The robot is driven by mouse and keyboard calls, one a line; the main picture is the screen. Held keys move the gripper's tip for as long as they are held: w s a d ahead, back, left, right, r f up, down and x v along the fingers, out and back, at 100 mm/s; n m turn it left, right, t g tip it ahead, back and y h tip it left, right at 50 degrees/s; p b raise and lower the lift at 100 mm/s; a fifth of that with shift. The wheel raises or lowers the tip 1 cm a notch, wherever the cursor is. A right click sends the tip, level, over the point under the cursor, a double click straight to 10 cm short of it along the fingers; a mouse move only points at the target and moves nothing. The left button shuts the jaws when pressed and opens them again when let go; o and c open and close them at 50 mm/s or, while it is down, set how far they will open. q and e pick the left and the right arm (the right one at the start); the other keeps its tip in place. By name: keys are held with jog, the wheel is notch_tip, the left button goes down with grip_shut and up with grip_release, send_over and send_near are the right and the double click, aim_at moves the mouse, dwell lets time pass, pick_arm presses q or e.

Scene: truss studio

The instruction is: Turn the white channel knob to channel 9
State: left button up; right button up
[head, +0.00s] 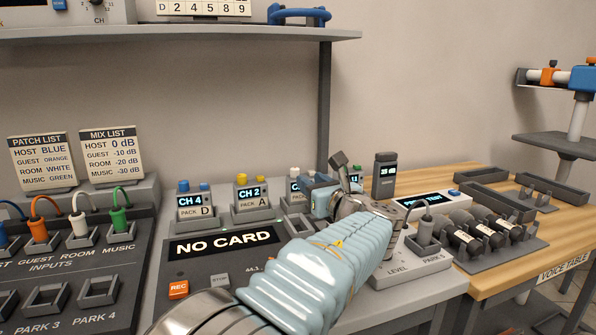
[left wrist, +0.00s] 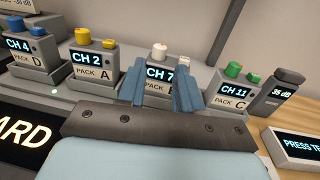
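The white channel knob (left wrist: 160,52) stands on top of a grey wireless pack (left wrist: 158,100) whose screen reads CH 7. The knob also shows in the head view (head: 295,171), just left of my left gripper. My left gripper (left wrist: 162,78) has its two blue fingers apart, with the pack's front between them in the picture. The fingers look empty and cover part of the screen and the pack letter. I cannot tell whether they touch the pack. In the head view my left gripper (head: 322,197) and arm hide much of this pack. My right gripper is not in view.
Neighbouring packs are CH 4 (left wrist: 36,55), CH 2 (left wrist: 95,65) and CH 11 (left wrist: 233,90). A small white button (left wrist: 212,60) sits right of the knob. A NO CARD recorder (head: 222,245) lies in front. A shelf (head: 180,38) hangs above on a post (head: 324,110).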

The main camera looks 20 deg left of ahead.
aim_at(297, 171)
pick_arm(q)
jog(key=x, duration=0.7)
jog(key=shift+p, duration=0.35)
jog(key=shift+c, duration=0.2)
grip_shut()
